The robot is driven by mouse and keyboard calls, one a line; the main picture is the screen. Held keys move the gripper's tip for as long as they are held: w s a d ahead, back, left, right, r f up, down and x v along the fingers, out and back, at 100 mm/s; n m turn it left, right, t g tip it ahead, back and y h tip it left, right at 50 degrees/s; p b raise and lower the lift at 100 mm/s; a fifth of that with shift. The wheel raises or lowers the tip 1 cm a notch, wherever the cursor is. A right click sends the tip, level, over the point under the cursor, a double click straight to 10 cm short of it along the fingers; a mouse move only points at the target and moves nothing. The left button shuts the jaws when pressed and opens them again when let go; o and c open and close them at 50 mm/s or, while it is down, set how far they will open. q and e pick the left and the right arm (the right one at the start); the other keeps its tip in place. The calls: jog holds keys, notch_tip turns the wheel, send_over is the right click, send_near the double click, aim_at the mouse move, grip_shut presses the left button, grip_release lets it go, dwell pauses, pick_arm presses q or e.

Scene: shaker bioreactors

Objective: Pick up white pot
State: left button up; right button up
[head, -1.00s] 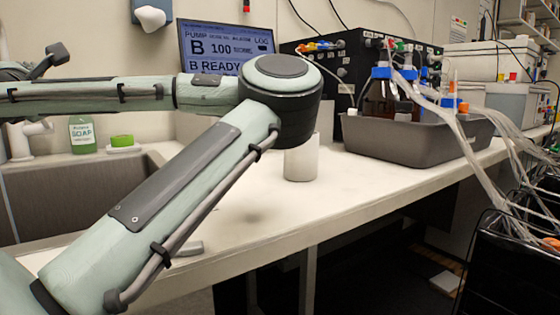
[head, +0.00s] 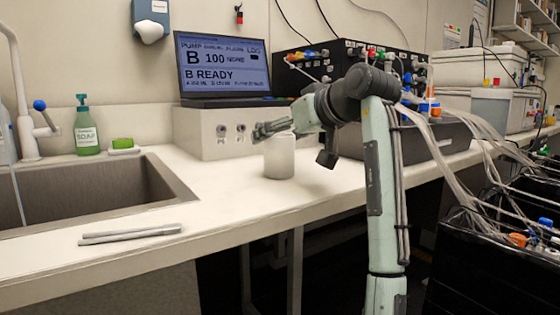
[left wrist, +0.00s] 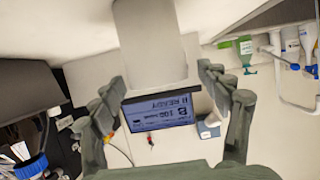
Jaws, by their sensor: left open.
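The white pot (head: 280,160) is a plain upright cylinder standing on the white bench, in front of the grey box under the screen. My left gripper (head: 270,129) shows in the head view at the pot's upper edge, pointing left; its overlap with the pot makes the exact gap hard to judge. In the left wrist view, which is upside down, the pot (left wrist: 152,42) lies ahead between the spread fingers (left wrist: 160,88). The fingers are open, with no clear contact on the pot. My right gripper is out of view.
The screen (head: 224,65) sits on the grey box (head: 200,134) behind the pot. A sink (head: 90,190) and soap bottle (head: 87,130) are at left. Grey metal rods (head: 130,235) lie near the front edge. A dark tray (head: 450,135) with tubing stands right. Bench left of the pot is clear.

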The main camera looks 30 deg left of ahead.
pick_arm(q)
jog(key=x, duration=0.4)
jog(key=shift+d+f, duration=0.1)
jog(key=shift+w+a+f, duration=0.1)
jog(key=shift+w+a, duration=0.05)
jog(key=shift+a, duration=0.1)
jog(key=c, duration=1.1)
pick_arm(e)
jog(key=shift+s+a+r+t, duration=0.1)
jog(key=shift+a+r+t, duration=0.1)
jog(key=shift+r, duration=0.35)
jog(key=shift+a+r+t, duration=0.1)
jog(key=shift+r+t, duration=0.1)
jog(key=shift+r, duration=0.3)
pick_arm(q)
jog(key=shift+c, duration=0.6)
